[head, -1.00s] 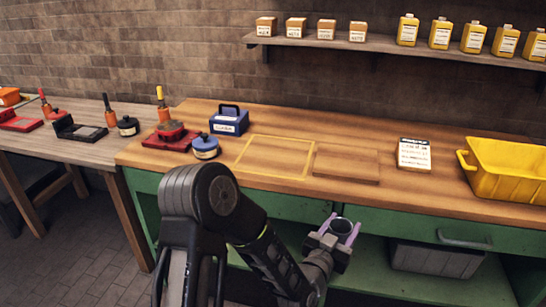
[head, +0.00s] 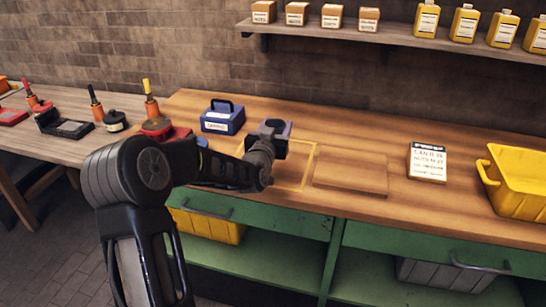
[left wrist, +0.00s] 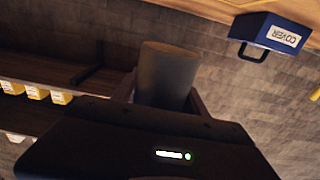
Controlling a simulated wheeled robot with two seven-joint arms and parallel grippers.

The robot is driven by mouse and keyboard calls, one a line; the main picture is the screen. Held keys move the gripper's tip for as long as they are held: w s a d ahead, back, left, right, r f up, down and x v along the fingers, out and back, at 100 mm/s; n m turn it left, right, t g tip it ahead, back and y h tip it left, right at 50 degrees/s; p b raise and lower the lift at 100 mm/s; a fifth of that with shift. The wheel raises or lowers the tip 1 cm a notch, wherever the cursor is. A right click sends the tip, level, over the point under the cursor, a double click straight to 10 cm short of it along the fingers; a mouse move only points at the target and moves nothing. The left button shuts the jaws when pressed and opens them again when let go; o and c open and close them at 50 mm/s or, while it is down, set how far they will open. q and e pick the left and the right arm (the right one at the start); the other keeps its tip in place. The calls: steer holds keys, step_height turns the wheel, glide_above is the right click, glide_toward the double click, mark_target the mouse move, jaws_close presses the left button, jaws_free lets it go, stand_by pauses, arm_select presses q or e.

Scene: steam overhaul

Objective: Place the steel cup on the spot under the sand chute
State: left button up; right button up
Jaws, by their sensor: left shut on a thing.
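The steel cup (left wrist: 165,72) is a plain grey cylinder between the fingers of my left gripper in the left wrist view. My left gripper (head: 280,130) is shut on it, above the workbench near the yellow outlined square in the head view. In the head view the gripper and forearm hide the cup. I cannot make out a sand chute or the spot under it in either view. My right gripper is not in view.
A blue box (head: 222,117) labelled COVER stands left of my gripper. A wooden board (head: 350,176), a white card (head: 427,162) and a yellow bin (head: 518,185) lie to the right. A wall shelf (head: 390,33) holds boxes and yellow bottles above.

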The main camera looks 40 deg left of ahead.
arm_select(q)
steer(key=shift+s+d, duration=0.1)
glide_above(277, 169)
step_height(277, 169, down, 6)
steer(key=shift+r+p, duration=0.1)
steer(key=shift+p, duration=0.2)
step_height(277, 169, down, 4)
steer(key=shift+f+p, duration=0.1)
steer(key=shift+p, duration=0.2)
stand_by(0.4)
steer(key=shift+f+b, duration=0.2)
steer(key=shift+b, duration=0.1)
steer(key=o, duration=1.6)
steer(key=shift+r, duration=0.1)
steer(key=shift+c, duration=0.2)
